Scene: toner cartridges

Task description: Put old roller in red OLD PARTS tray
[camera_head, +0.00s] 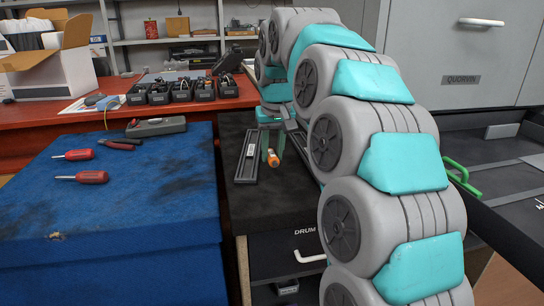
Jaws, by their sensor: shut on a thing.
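My gripper (271,142) reaches down over the black surface in the middle of the view, with my arm running to it from the lower right. It is shut on a roller; an orange end (272,157) points toward the camera, and the rest of the roller is mostly hidden by the fingers and arm. I cannot tell whether it touches the surface below. A red tray marked OLD PARTS cannot be made out in this view.
A long dark cartridge-like part (247,157) lies just left of my gripper. A blue-topped bench (130,200) at left holds red screwdrivers (80,177), pliers and a meter. Several black bins (182,90) stand on the red bench behind. A green handle (462,178) is at right.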

